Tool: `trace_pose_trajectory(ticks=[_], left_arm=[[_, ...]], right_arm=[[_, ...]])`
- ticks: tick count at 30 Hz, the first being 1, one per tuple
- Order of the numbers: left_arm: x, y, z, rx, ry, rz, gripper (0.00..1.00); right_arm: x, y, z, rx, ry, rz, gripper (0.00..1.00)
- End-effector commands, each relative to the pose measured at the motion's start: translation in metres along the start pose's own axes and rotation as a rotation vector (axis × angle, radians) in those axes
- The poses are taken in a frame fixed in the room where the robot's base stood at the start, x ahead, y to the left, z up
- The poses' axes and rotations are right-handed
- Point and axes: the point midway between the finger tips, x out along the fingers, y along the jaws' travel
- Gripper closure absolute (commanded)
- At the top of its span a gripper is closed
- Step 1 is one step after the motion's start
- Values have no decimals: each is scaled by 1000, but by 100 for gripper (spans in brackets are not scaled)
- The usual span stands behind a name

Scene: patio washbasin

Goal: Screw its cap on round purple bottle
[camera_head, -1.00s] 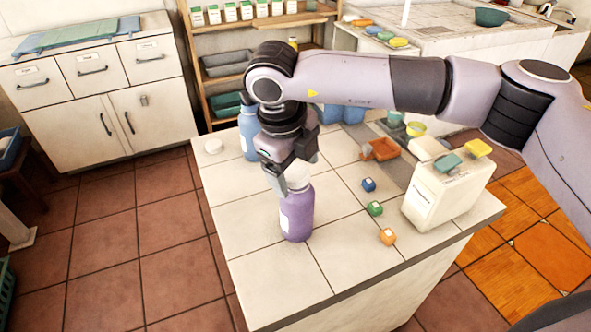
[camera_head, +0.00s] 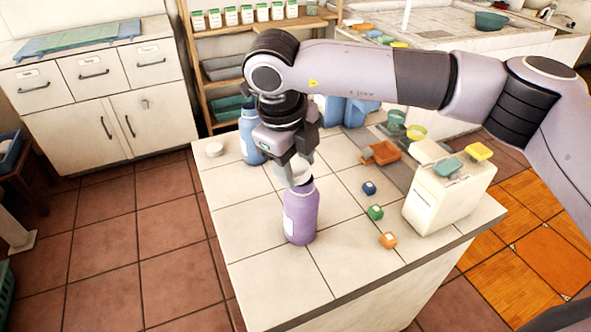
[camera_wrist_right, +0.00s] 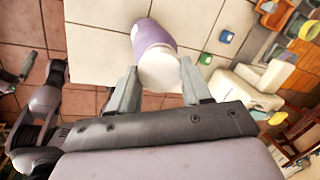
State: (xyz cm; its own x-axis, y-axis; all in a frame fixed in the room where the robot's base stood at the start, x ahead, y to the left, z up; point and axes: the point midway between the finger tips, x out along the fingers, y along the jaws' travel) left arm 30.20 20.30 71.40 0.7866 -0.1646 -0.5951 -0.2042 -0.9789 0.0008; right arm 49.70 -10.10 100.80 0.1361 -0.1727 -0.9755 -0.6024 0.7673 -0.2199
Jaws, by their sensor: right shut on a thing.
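The round purple bottle (camera_head: 301,215) stands upright near the left front of the tiled counter, with a white label on its side. My right gripper (camera_head: 292,172) is above it, pointing down, shut on a white cap at the bottle's mouth. In the right wrist view, the white cap (camera_wrist_right: 160,70) lies between the fingertips of my right gripper (camera_wrist_right: 160,82), in line with the purple bottle (camera_wrist_right: 147,35). The cap hides the bottle's mouth, so I cannot tell how the threads sit.
A blue bottle (camera_head: 250,140) stands behind, close to my right gripper. A white round lid (camera_head: 214,149) lies at the counter's left edge. Small blue (camera_head: 369,188), green (camera_head: 375,212) and orange (camera_head: 388,240) pieces and a cream canister (camera_head: 448,195) are to the right.

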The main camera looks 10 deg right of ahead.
Motion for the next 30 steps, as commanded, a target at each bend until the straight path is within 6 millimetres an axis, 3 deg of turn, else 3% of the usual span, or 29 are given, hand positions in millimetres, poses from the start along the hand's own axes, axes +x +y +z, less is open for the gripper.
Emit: trace_pose_trajectory(ticks=[18,24,30], left_arm=[[6,0,9,0,0,0,0],[6,0,8,0,0,0,0],[6,0,8,0,0,0,0]], right_arm=[[-138,-31,0,1,-3,-1,84],[-166,-37,0,-1,-1,0,84],[-177,-39,0,-1,-1,0,84]])
